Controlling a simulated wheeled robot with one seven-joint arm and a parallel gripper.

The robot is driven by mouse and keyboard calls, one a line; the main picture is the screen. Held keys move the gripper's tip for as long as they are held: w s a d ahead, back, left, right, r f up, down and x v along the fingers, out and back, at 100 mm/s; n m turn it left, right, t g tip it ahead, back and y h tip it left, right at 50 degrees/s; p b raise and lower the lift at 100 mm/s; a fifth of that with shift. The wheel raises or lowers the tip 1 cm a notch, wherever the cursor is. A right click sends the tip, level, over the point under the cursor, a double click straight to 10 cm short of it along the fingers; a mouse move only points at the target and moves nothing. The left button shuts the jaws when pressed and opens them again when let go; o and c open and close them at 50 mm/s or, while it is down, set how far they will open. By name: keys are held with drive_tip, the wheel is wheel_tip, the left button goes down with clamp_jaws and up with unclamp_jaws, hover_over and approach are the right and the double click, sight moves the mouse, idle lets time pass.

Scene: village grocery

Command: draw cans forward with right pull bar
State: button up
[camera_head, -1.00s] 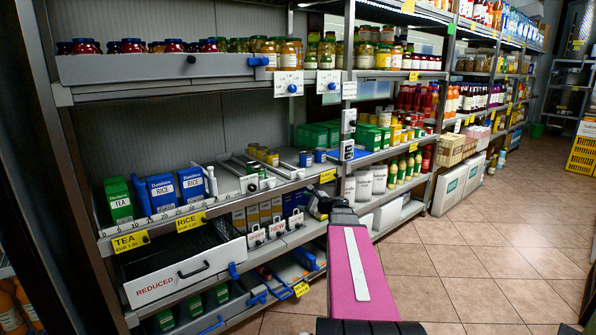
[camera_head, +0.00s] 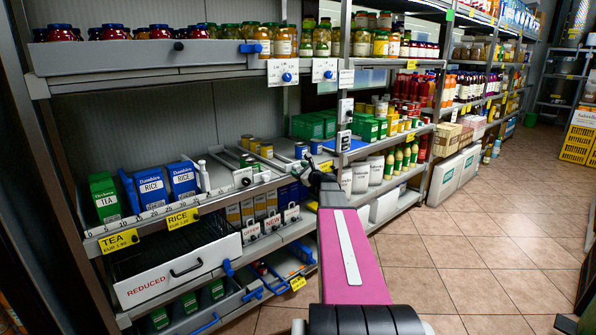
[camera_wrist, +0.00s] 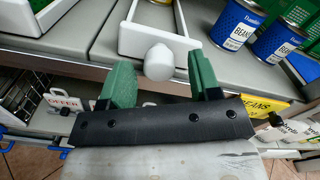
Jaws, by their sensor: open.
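My gripper (camera_wrist: 152,85) is open, its two green fingers apart on either side of a white rounded knob (camera_wrist: 158,62). The knob is on the front of a white U-shaped pull bar (camera_wrist: 155,38) lying on the grey shelf; whether the fingers touch it, I cannot tell. Another white pull bar (camera_wrist: 28,14) lies to its left. Short gold-topped cans (camera_head: 266,150) stand toward the back of the shelf in the head view. Blue BEANS cans (camera_wrist: 237,24) stand right of the pull bar. In the head view my gripper (camera_head: 313,170) is at the shelf's front edge, partly hiding the pull bar.
Below is a white REDUCED drawer (camera_head: 160,282). Rice boxes (camera_head: 150,188) and a tea box (camera_head: 104,198) stand left on the same shelf. An upper tray of jars (camera_head: 140,55) hangs above. The tiled floor (camera_head: 450,250) at right is clear.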

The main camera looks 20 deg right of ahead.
drive_tip(key=shift+w+a, duration=0.2)
drive_tip(key=shift+w, duration=0.4)
clamp_jaws()
drive_tip(key=v, duration=2.2)
drive_tip(key=shift+r, duration=0.1)
unclamp_jaws()
